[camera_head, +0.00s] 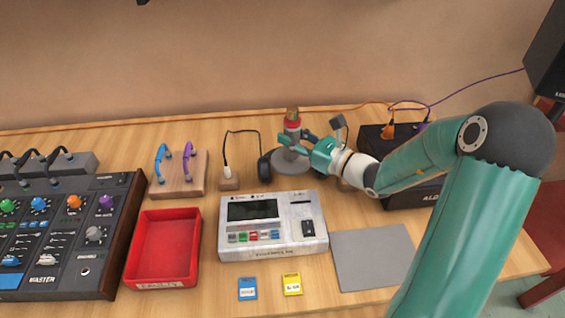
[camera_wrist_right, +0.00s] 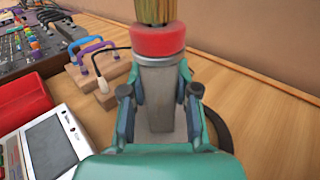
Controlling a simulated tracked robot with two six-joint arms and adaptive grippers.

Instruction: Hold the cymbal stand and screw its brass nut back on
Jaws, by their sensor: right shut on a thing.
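My left gripper is out of view.
A drum machine (camera_head: 273,249) lies in front of the stand. A red tray (camera_head: 148,283), a mixer (camera_head: 60,235) and a wooden block with cable loops (camera_head: 180,188) are to the left. A grey mat (camera_head: 374,256) and a dark box (camera_head: 405,196) are to the right.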

